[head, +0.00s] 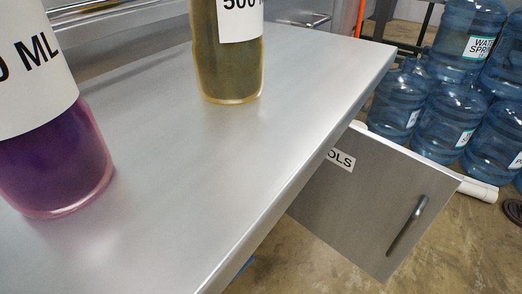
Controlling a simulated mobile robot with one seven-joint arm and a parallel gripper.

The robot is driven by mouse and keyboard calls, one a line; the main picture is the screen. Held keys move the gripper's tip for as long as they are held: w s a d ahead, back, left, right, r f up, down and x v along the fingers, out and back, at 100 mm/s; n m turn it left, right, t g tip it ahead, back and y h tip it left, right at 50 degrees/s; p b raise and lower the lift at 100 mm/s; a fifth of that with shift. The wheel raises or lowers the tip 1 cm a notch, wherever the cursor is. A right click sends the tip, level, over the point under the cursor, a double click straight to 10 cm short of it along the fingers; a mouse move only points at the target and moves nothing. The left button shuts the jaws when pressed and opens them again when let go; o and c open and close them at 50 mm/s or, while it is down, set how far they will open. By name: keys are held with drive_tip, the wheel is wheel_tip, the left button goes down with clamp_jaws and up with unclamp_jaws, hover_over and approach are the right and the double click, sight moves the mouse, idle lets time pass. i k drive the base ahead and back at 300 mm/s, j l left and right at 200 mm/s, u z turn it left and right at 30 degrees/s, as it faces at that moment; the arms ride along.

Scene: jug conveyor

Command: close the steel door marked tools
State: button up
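The steel door (370,195) shows in the head view, below and to the right of the steel table. It stands swung out from under the table edge, so it is open. A white label (342,159) at its upper left reads "OLS"; the table edge hides the start of the word. A dark bar handle (407,225) is on the door's right part, near its free edge. The door's lower left side is hidden behind the table. My gripper is not in view.
The steel table (190,165) fills the left and middle. On it stand a purple bottle (55,160) and an olive bottle (228,65), both close to me. Several blue water jugs (445,115) are stacked at the right.

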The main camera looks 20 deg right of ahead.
sight(372, 198)
drive_tip(key=k+l, duration=0.8)
drive_tip(key=l, duration=0.1)
